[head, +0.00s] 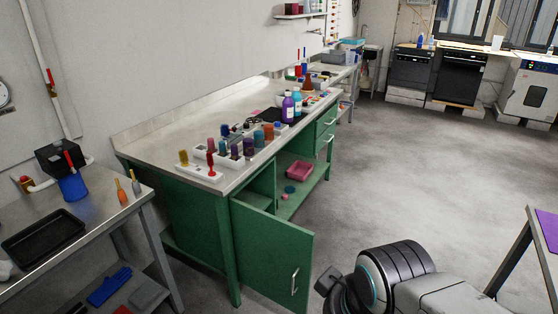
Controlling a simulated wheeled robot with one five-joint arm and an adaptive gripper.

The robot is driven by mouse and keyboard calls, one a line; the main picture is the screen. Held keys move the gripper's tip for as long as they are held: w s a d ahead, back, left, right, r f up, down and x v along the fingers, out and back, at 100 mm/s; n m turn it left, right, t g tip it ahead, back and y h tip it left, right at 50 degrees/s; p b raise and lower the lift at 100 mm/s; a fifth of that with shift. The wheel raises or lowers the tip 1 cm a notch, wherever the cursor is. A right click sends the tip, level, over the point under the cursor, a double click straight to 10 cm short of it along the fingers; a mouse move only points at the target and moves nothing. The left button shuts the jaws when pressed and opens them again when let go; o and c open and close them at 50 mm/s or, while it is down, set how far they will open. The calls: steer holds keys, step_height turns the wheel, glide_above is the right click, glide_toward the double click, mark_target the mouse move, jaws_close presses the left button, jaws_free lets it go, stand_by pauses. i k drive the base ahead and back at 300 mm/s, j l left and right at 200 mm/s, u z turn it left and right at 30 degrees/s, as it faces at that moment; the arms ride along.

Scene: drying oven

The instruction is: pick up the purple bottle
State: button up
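The purple bottle (288,106) stands upright on the white-topped green workbench (167,132), toward its right front side. A blue bottle (297,101) stands close beside it on the right. Part of my arm shows at the lower right, well apart from the bottle. Its dark end (332,288) is at the bottom, low in front of the bench. I cannot make out the fingertips or tell whether my gripper is open or shut.
A green cabinet door (270,255) hangs open into the floor space before the bench. Small coloured containers (235,148) crowd the bench's front. A grey table (105,206) with a black tray (42,237) stands at left.

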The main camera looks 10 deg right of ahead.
mark_target(288, 103)
steer(key=i+l+u, duration=0.55)
steer(key=l+u, duration=0.2)
steer(key=l, duration=0.35)
steer(key=i+l+u, duration=0.15)
steer(key=l+u, duration=0.25)
steer(key=l, duration=0.25)
steer(key=l+u, duration=0.35)
steer(key=l, duration=0.3)
steer(key=l+u, duration=0.4)
steer(key=l, duration=0.35)
steer(key=i+l+u, duration=0.2)
steer(key=l+u, duration=0.3)
steer(key=l, duration=0.2)
steer(key=i+l+u, duration=0.1)
steer(key=l+u, duration=0.35)
steer(key=l, duration=0.25)
steer(key=l+u, duration=0.5)
steer(key=l, duration=0.25)
steer(key=k+l+u, duration=0.25)
steer(key=l+u, duration=0.25)
steer(key=l, duration=0.2)
